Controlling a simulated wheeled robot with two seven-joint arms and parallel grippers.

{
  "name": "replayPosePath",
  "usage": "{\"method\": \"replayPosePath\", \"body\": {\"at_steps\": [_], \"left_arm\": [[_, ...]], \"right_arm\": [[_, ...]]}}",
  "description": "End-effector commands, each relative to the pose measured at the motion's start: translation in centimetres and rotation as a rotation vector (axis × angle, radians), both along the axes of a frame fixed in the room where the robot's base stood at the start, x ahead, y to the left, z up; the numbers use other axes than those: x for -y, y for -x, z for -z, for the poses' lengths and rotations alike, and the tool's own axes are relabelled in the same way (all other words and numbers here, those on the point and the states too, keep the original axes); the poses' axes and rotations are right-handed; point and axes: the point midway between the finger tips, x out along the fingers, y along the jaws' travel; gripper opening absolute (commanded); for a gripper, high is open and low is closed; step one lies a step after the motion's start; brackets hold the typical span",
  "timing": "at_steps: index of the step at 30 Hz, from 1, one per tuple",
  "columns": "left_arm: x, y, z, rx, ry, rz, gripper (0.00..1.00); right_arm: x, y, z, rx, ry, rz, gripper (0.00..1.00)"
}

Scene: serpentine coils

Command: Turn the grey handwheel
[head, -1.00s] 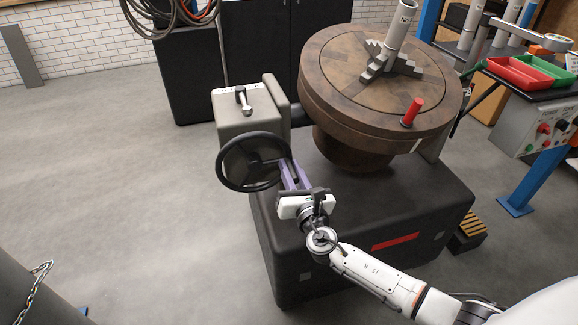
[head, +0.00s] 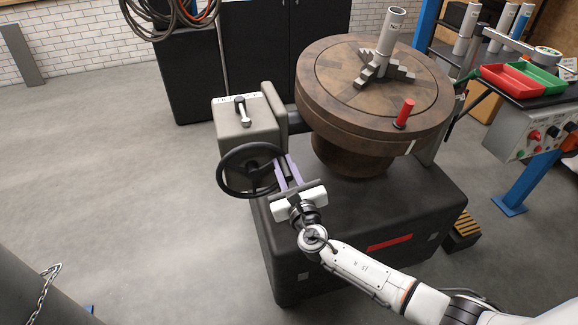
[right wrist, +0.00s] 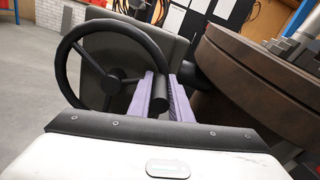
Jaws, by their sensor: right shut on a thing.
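The handwheel (head: 222,178) looks dark, almost black, with a round rim and spokes. It stands upright on the front of a grey box (head: 247,132) left of the round table. My right gripper (head: 284,174) is at the wheel's right side, its purple fingers shut on a part of it. In the right wrist view the wheel's rim (right wrist: 62,72) shows at left, and a dark cylindrical piece of the wheel sits between my fingers (right wrist: 160,103). Whether this is a handle or the rim is hard to tell. My left gripper is not in view.
A round brown rotary table (head: 375,110) with a red peg (head: 404,112) and a clamped grey tube (head: 390,38) stands behind right, on a black base (head: 420,205). A small lever (head: 242,110) tops the grey box. Floor at left is clear. Trays (head: 515,82) stand at right.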

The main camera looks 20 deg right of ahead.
Motion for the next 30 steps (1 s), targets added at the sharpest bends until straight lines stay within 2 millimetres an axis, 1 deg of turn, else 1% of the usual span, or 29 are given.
{"method": "replayPosePath", "body": {"at_steps": [1,11,12,14,15,24,26,29,30], "left_arm": [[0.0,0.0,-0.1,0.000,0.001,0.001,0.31],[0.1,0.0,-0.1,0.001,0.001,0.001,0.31],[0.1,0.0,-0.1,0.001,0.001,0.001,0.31],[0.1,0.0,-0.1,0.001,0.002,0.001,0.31],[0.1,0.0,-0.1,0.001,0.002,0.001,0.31],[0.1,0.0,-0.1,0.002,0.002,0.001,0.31],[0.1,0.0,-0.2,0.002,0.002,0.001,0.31],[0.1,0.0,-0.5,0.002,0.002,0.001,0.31],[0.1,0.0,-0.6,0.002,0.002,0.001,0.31]], "right_arm": [[-0.2,-0.3,-1.0,0.019,-0.004,0.002,0.00],[-0.2,-0.3,-1.1,0.019,-0.006,0.001,0.00],[-0.2,-0.3,-1.0,0.019,-0.005,0.000,0.25],[-0.2,-0.3,-1.0,0.018,-0.005,0.000,0.35],[-0.2,-0.3,-0.9,0.015,-0.004,-0.001,0.36],[-0.2,0.2,-0.4,0.007,-0.004,-0.002,0.36],[-0.2,0.7,-0.3,0.006,-0.004,-0.003,0.36],[-0.3,2.2,-0.4,0.005,-0.003,-0.002,0.36],[-0.4,3.0,-0.4,0.005,-0.005,-0.003,0.36]]}}
